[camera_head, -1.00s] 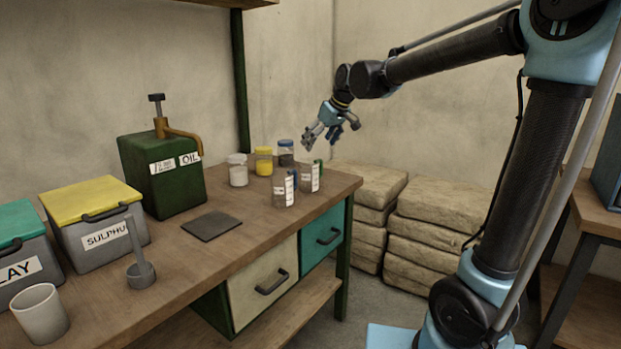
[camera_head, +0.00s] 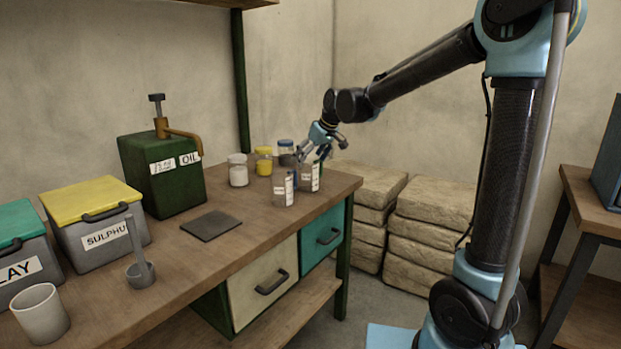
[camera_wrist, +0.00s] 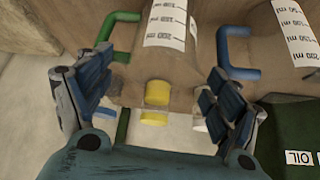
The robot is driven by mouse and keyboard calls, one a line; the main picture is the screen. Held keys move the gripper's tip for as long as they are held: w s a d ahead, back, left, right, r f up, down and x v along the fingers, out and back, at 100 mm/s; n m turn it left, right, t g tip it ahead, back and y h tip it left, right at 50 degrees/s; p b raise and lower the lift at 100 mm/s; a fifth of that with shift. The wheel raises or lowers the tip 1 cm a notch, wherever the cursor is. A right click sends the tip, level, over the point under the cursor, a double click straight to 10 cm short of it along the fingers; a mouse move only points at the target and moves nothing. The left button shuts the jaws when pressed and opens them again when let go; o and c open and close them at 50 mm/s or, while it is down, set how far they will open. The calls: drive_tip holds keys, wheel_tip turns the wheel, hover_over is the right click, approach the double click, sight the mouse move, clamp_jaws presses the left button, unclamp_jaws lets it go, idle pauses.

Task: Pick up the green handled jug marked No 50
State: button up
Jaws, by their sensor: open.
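The green handled jug (camera_head: 308,180) stands upright near the bench's back right corner, clear with a white scale label; I cannot read a No 50 mark. In the wrist view the jug (camera_wrist: 180,55) lies between my fingers, its green handle (camera_wrist: 104,30) beside the left finger. My gripper (camera_head: 314,157) is open and empty at the jug's upper part; the wrist view shows both fingers (camera_wrist: 160,68) spread either side of it. Whether a finger touches the jug or its handle, I cannot tell.
A similar jug (camera_head: 283,190) with a blue handle (camera_wrist: 236,45) stands close by. A yellow jar (camera_head: 263,161), a white jar (camera_head: 238,172) and a blue-lidded jar (camera_head: 286,150) stand behind. The green oil can (camera_head: 165,190) is further left.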

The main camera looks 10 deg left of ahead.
drive_tip(key=c, duration=1.5)
